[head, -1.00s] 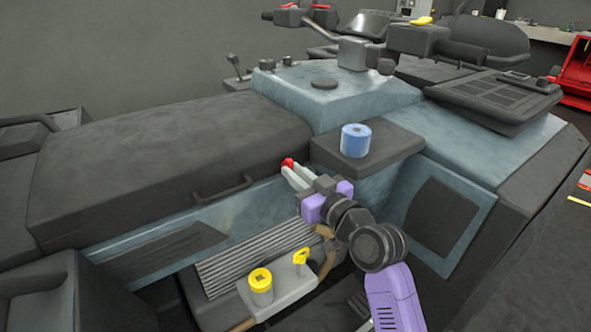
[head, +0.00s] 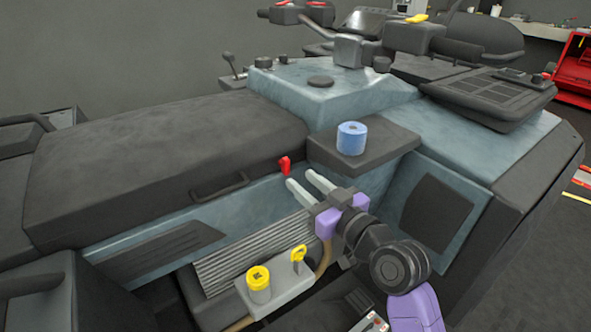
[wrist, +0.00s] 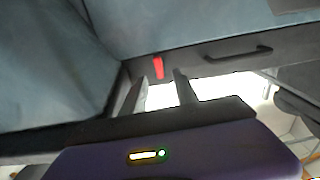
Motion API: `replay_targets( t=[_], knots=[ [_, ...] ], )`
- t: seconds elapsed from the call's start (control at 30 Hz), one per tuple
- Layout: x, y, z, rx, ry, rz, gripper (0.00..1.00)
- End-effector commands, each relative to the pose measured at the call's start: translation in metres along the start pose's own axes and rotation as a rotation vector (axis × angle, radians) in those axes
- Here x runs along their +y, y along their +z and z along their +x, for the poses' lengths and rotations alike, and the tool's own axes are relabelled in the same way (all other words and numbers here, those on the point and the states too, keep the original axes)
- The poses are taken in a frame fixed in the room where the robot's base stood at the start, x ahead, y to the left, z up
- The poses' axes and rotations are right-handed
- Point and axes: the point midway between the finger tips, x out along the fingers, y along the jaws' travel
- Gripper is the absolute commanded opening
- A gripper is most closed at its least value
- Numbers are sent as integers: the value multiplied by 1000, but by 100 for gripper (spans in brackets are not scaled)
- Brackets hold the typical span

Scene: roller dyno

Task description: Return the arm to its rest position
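My gripper (head: 303,184) is in front of the vehicle's blue side panel, in the middle of the head view. Its two pale fingers are apart, with nothing between them. A small red latch or handle (head: 285,166) sits on the vehicle's side just beyond the fingertips, clear of them. In the wrist view the red piece (wrist: 158,67) shows ahead, beyond the two finger ends (wrist: 160,82). My purple and black arm runs down to the lower right of the head view.
A blue roll (head: 351,139) stands on a dark ledge (head: 385,148) above my gripper. A yellow-capped container (head: 258,284) and a yellow-handled dipstick (head: 298,262) are below left. A black grab handle (head: 220,187) is to the left.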

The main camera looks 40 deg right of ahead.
Motion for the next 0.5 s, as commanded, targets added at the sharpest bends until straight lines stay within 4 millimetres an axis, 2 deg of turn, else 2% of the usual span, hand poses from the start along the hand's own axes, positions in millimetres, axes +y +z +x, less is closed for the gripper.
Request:
replay_targets(
  t=[0.1, 0.2, 0.5],
  knots=[
    [0, 0, -15, -2, 1, -1, 35],
    [0, 0, -21, -1, 0, 0, 35],
    [0, 0, -23, 0, -1, 0, 35]
  ],
)
